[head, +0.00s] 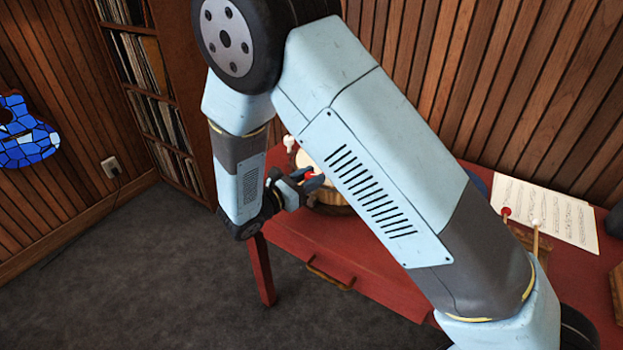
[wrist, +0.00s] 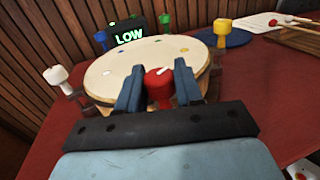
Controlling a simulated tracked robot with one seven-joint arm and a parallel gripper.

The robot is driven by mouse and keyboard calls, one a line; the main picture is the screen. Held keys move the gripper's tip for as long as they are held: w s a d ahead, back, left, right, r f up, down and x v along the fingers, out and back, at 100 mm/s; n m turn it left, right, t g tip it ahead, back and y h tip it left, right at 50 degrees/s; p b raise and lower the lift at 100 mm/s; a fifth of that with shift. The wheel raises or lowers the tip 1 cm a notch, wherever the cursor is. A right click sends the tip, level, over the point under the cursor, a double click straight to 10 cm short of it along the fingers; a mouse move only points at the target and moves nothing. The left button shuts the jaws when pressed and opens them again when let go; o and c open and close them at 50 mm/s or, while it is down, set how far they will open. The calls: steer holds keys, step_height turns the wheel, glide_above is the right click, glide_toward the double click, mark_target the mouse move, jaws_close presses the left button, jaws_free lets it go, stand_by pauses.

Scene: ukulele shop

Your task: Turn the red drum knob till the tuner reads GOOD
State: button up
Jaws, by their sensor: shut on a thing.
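The red drum knob (wrist: 159,90) stands at the near rim of the round drum (wrist: 140,66) in the wrist view, with a white mark on its top. My gripper (wrist: 158,84) is shut on the red knob, one blue finger on each side. The tuner (wrist: 128,34) stands behind the drum and reads LOW in pale green letters. In the head view my gripper (head: 312,181) is at the drum's near side, and a bit of red knob (head: 309,174) shows; my arm hides much of the drum (head: 298,156).
White (wrist: 56,76), green (wrist: 164,20), blue (wrist: 101,38) and yellow (wrist: 221,28) knobs stand around the drum. The red table (head: 285,270) also bears sheet music (head: 545,212) and mallets (head: 505,213) at right. A blue round pad (wrist: 222,38) lies behind the drum.

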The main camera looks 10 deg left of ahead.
steer(key=shift+w+r, duration=0.15)
steer(key=shift+r, duration=0.1)
steer(key=o, duration=1)
steer(key=shift+f, duration=0.1)
steer(key=shift+c, duration=0.2)
steer(key=v, duration=1.4)
steer(key=shift+d, duration=0.15)
